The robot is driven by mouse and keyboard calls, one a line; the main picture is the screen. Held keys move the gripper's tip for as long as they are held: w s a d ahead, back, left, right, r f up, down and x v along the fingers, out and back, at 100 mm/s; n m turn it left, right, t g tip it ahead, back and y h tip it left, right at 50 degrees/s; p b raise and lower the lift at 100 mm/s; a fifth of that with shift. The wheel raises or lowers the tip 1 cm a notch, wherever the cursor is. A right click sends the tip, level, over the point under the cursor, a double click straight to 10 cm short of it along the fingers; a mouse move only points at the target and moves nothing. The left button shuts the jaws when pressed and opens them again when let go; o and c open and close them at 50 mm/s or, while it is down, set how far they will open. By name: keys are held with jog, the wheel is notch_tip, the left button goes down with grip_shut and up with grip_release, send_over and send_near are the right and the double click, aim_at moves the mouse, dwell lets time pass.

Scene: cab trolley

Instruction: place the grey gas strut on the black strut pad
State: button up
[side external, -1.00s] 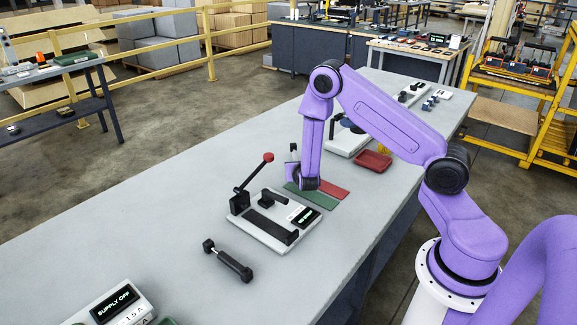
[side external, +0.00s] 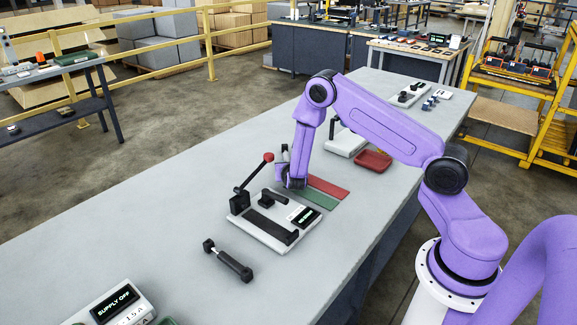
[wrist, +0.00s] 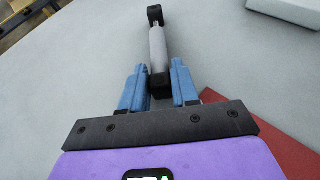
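The grey gas strut (wrist: 157,50), a grey cylinder with black ends, points away from my gripper (wrist: 159,85) in the wrist view. Its near black end sits between the two blue fingers, which appear shut on it. In the side view my gripper (side external: 291,183) is low over the table, just behind the lever fixture. The black pad I can make out is a long black strip (side external: 269,226) on the white fixture, in front of my gripper and bare.
The fixture has a lever with a red knob (side external: 268,157) and a small display (side external: 306,217). A black strut-like part (side external: 229,261) lies in front. Red (side external: 328,186) and green (side external: 319,198) mats and a red tray (side external: 373,161) lie behind.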

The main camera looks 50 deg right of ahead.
jog(key=o, duration=0.4)
jog(key=shift+r, duration=0.1)
jog(key=v, duration=1)
jog(key=shift+s+a+r, duration=0.1)
jog(key=shift+a+r, duration=0.05)
jog(key=shift+a, duration=0.05)
jog(key=shift+v, duration=0.9)
jog(key=s+a+r+m+g+y, duration=0.3)
jog(key=s+a+r+m, duration=0.1)
jog(key=s, duration=0.6)
jog(key=s+a+r+m+g+y, duration=0.3)
jog(key=s+a+r+m, duration=0.2)
jog(key=s, duration=0.6)
jog(key=s+a+r+m+g+y, duration=0.3)
jog(key=s+a+r+m+y, duration=0.1)
jog(key=s, duration=0.6)
jog(key=shift+s+a+r+m, duration=0.1)
jog(key=shift+a+m, duration=0.25)
jog(key=shift+s+a+r+m, duration=0.15)
jog(key=shift+a+m, duration=0.2)
jog(key=shift+a, duration=0.05)
